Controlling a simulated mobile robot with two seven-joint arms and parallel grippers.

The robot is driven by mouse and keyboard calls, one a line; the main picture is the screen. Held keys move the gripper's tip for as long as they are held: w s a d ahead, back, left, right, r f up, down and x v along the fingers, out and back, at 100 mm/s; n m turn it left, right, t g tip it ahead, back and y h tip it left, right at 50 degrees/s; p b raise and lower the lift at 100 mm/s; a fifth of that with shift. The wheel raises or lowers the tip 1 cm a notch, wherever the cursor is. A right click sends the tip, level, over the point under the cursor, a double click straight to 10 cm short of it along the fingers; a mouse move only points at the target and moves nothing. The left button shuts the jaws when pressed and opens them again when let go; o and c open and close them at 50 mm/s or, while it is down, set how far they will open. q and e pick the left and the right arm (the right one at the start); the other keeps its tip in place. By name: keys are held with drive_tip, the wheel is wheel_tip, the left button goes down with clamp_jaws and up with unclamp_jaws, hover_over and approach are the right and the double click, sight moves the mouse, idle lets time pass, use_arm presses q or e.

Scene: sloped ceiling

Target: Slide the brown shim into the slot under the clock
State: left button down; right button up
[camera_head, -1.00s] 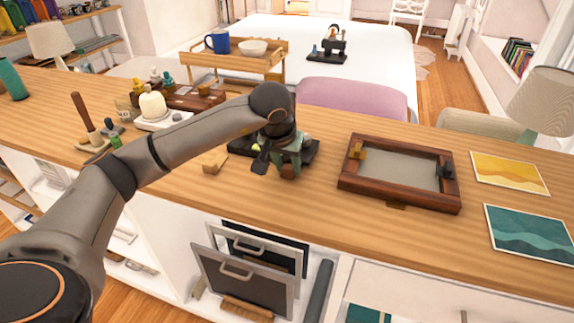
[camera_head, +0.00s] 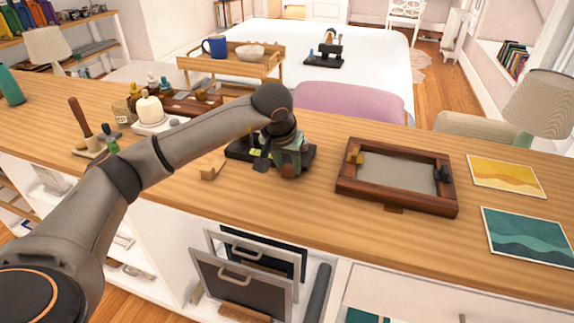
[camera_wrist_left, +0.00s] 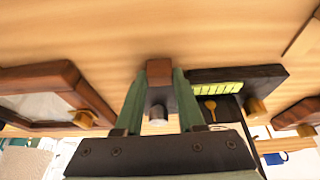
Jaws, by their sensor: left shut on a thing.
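My left gripper (camera_head: 287,168) is over the counter, in front of a low black base. In the left wrist view its green fingers (camera_wrist_left: 159,85) are shut on a brown block (camera_wrist_left: 159,70), which looks like the brown shim. In the head view the gripper hides the shim. The black base (camera_head: 238,150) shows a green strip, also seen in the left wrist view (camera_wrist_left: 218,88), with a gold key-shaped piece below it. I cannot tell whether this is the clock; no clock face or slot shows clearly. The shim looks apart from the base, to its left in the wrist view.
A wooden frame (camera_head: 350,185) with a grey panel lies to the right. Two pictures (camera_head: 505,176) lie at the far right. Bottles and a candle (camera_head: 150,108) stand at the left. The counter's front strip is clear.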

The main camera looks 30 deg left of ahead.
use_arm(q)
drive_tip(key=shift+w, duration=0.2)
drive_tip(key=shift+c, duration=2.3)
unclamp_jaws()
drive_tip(key=shift+a+r, duration=0.1)
drive_tip(key=shift+a, duration=0.1)
drive_tip(key=shift+a, duration=0.1)
drive_tip(key=v, duration=0.8)
drive_tip(key=p+v, duration=0.1)
drive_tip(key=v, duration=0.3)
drive_tip(key=shift+s+d+r, duration=0.15)
drive_tip(key=shift+s+d, duration=0.1)
drive_tip(key=shift+d, duration=0.15)
